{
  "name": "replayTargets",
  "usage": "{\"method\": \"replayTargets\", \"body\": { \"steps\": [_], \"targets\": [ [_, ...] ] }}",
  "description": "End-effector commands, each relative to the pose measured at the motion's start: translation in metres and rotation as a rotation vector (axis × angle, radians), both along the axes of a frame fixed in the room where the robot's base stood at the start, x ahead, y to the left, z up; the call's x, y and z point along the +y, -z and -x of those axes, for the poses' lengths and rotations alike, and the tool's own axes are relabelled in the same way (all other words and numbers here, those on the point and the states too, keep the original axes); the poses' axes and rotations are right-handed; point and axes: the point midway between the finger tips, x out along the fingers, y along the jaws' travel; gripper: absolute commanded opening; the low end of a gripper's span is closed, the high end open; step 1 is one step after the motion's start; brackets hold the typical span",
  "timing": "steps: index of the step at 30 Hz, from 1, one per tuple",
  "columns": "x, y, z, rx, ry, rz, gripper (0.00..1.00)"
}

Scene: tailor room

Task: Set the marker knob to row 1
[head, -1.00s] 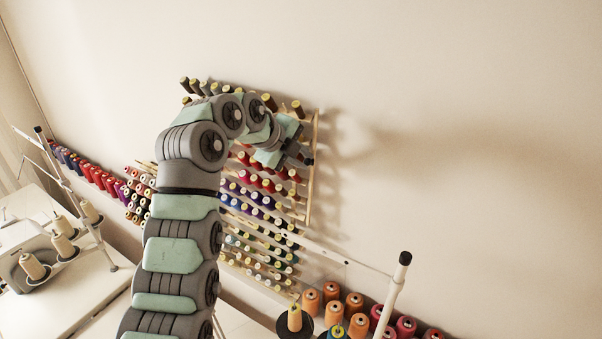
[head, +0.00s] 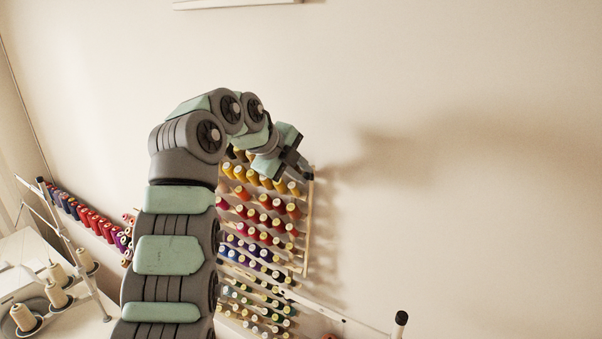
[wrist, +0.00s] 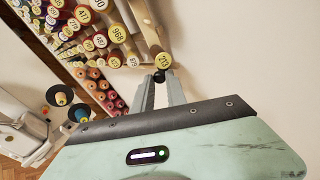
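The marker knob is a small dark ball (wrist: 160,76) in the wrist view, at the right edge of the thread rack. My gripper (wrist: 161,84) has one finger on each side of it, and the tips appear closed on it. In the head view my gripper (head: 301,165) is at the upper right corner of the thread rack (head: 308,215), beside its right post. My arm and gripper cover part of the upper rows.
Several coloured spools (head: 266,203) stick out from the rack close left of my gripper. The wall (head: 450,120) to the right is bare. A stand with cream thread cones (head: 55,293) is at lower left, and a pole with a black cap (head: 401,318) at lower right.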

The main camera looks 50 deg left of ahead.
Motion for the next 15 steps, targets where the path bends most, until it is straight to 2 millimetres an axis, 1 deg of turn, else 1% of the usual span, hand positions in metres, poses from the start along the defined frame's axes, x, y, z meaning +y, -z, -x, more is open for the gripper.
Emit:
{"method": "replayTargets", "body": {
  "steps": [1, 8, 15],
  "targets": [
    [0.0, -0.0061, -0.0001, -0.007, 0.001, -0.006, 0.21],
    [0.0001, -0.0042, 0.0, -0.006, 0.001, -0.004, 0.39],
    [0.0001, -0.0033, 0.0003, -0.004, 0.0, -0.003, 0.39]
  ]
}}
